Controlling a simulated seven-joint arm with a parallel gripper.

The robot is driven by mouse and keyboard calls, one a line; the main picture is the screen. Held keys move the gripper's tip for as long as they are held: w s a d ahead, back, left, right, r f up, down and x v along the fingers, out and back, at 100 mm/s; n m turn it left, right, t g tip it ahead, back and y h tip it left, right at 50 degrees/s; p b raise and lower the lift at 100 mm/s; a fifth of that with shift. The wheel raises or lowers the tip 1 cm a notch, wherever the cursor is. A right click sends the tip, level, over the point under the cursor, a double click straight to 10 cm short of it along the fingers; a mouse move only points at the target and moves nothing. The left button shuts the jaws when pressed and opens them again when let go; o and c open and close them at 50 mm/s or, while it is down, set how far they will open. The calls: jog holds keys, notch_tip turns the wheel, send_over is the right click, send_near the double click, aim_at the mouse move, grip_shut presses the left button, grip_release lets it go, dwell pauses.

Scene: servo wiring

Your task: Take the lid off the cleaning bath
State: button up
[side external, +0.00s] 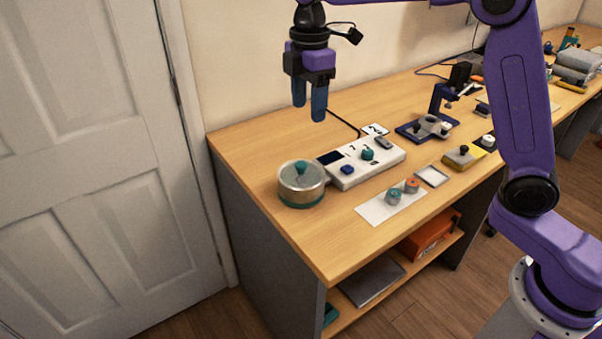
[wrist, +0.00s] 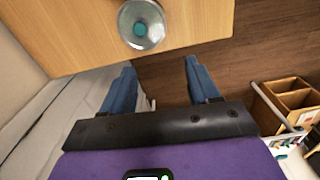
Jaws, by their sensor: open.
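The cleaning bath (side external: 301,196) is a round metal pot with a teal base band, near the left end of the bench. Its lid (side external: 290,176) with a teal knob (side external: 301,168) sits on top. In the wrist view the lid (wrist: 150,38) and its knob (wrist: 140,28) show at the top edge, ahead of the fingers. My gripper (side external: 309,111) hangs above the bench with blue fingers pointing down, apart from the bath and higher than it. In the wrist view the gripper (wrist: 160,63) is open, with nothing between its fingers.
A white control box (side external: 370,170) with a teal knob and a blue button stands close right of the bath. A white sheet (side external: 376,211) with two small round parts lies in front of it. A blue stand (side external: 438,115) is farther right. Bare bench lies in front of the bath.

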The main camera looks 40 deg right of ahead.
jog(key=w+d, duration=0.1)
jog(key=w, duration=0.3)
send_over(301, 164)
jog(key=shift+n, duration=0.3)
notch_tip(301, 164, down, 12)
jog(key=shift+s+r, duration=0.15)
jog(key=shift+r, duration=0.1)
jog(key=shift+w+f, duration=0.2)
jog(key=shift+f, duration=2.65)
grip_shut()
jog(key=shift+r, duration=0.1)
